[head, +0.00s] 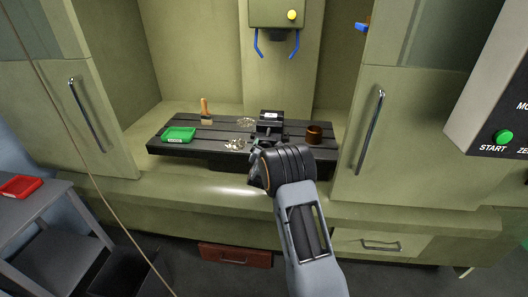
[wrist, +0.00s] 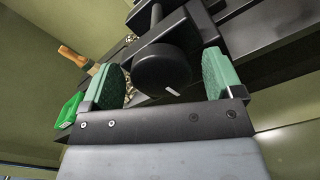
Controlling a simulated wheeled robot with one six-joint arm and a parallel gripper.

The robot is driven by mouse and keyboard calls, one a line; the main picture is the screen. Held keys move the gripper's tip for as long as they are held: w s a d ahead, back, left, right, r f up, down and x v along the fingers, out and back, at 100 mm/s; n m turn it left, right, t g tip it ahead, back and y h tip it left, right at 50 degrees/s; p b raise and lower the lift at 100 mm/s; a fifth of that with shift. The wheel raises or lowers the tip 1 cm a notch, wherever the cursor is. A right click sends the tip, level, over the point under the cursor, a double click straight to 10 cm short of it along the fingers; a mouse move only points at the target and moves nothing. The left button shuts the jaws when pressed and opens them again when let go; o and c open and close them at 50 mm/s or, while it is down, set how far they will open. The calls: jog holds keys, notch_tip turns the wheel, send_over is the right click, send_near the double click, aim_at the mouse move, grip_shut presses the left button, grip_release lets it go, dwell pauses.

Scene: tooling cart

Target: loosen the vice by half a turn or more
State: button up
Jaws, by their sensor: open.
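The dark vice (head: 270,122) stands on the slotted black machine table (head: 222,137) in the head view. In the wrist view a round black knob (wrist: 162,68) on a shaft, apparently the vice's screw handle, faces me with a short white mark near its lower edge. My gripper (wrist: 163,62) is open, with one green-padded finger on each side of the knob. Gaps show between the knob and both pads, so it is not gripped. In the head view my arm hides the gripper and most of the knob.
On the machine table are a green tray (head: 179,134), a wooden-handled brush (head: 206,112), metal shavings (head: 238,144) and a brown cup (head: 314,133). A spindle head (head: 277,13) with blue nozzles hangs above. Cabinet doors flank the opening. A red tray (head: 20,186) sits at far left.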

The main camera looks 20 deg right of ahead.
jog(key=b+v, duration=0.2)
jog(key=v, duration=1.1)
jog(key=shift+s+a, duration=0.25)
jog(key=shift+s, duration=0.05)
